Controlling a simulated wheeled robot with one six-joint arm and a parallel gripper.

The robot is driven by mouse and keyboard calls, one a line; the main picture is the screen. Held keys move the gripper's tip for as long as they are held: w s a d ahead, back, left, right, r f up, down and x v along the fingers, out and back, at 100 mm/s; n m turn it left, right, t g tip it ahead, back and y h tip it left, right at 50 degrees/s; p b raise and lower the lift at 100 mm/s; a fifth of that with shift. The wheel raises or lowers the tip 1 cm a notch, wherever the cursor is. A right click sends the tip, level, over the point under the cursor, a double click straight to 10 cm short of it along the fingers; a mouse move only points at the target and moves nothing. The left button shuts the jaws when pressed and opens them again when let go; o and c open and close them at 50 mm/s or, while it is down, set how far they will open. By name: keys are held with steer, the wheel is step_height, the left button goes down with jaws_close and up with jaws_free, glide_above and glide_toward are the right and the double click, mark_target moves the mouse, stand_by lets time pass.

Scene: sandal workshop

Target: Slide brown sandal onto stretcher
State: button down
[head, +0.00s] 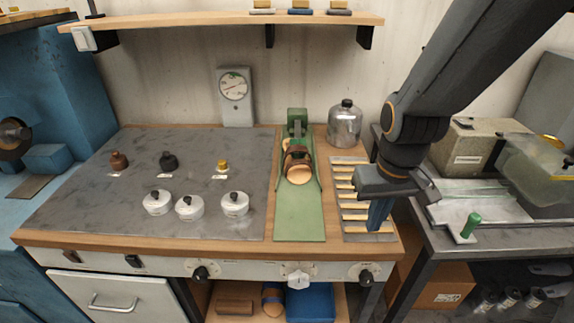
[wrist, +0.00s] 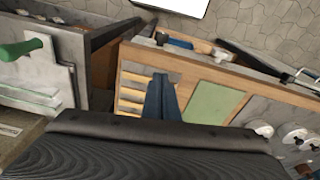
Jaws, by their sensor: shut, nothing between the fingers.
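The green stretcher (head: 298,222) stands on the workbench, right of the grey plate, with its block at the back. The brown sandal (head: 297,157) lies on the stretcher's upper part, its brown strap towards the back and its tan rounded end facing front. I cannot tell how far the strap sits over the form. My gripper (head: 376,222) points down over the slatted rack, right of the stretcher and apart from the sandal. Its blue fingers are together and empty. In the wrist view the gripper (wrist: 160,92) shows beside the stretcher's green front plate; the sandal is not visible there.
The slatted rack (head: 352,188) lies under my gripper. A metal canister (head: 344,124) stands behind it. Several white-lidded pots (head: 190,206) and small knobbed pieces sit on the grey plate (head: 120,200). A shelf (head: 220,26) spans above. A side table (head: 466,205) stands right.

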mark_target(292, 166)
steer(key=w+a+r+n+b, duration=0.1)
steer(key=w+a+n, duration=0.5)
steer(key=n, duration=0.4)
steer(key=w+a+r+n+t, duration=0.15)
steer(key=w+a+n, duration=0.25)
steer(key=a+n, duration=0.5)
steer(key=w+a+r+n+b, duration=0.15)
steer(key=w+a+n, duration=0.4)
steer(key=n, duration=0.65)
steer(key=shift+h, duration=0.5)
steer(key=p+x, duration=0.1)
steer(key=x, duration=0.4)
steer(key=p+x, duration=0.1)
steer(key=x, duration=0.4)
steer(key=shift+s+d, duration=0.1)
steer(key=shift+d, duration=0.1)
steer(key=shift+w+d+r+p, duration=0.1)
steer(key=shift+w+d+p, duration=0.1)
steer(key=shift+w+p, duration=0.3)
steer(key=shift+w+d+r+p, duration=0.15)
steer(key=shift+w+p, duration=0.1)
steer(key=shift+w, duration=0.45)
steer(key=shift+w+d+f, duration=0.1)
steer(key=shift+w+d, duration=0.1)
steer(key=shift+w, duration=0.5)
